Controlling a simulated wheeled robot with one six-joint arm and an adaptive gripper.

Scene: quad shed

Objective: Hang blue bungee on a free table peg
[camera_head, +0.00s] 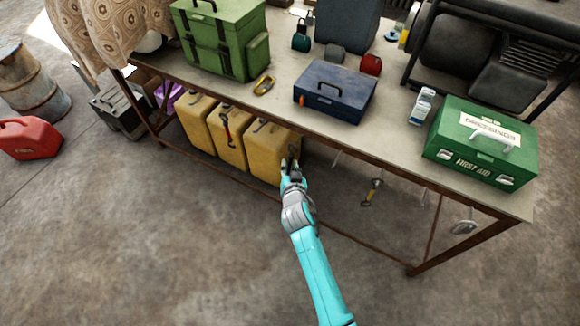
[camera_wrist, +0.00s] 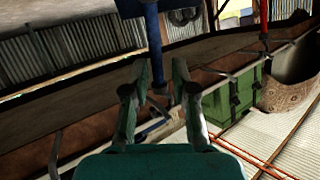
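My gripper (camera_head: 290,160) is at the table's front edge, in front of the rightmost yellow can. In the wrist view its two fingers (camera_wrist: 161,64) stand apart. A blue strap-like thing (camera_wrist: 153,35), likely the blue bungee, runs in from the top of that view. Its dark hooked end (camera_wrist: 159,88) shows between the fingers; I cannot tell whether it touches them or a peg. In the head view the blue thing cannot be made out. A thin bare peg (camera_head: 336,159) hangs under the table edge right of my gripper, and another (camera_head: 424,196) farther right.
The table (camera_head: 290,112) bears a blue toolbox (camera_head: 335,92), a green first aid box (camera_head: 480,145) and a green case (camera_head: 225,45). Yellow cans (camera_head: 232,145) stand underneath.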

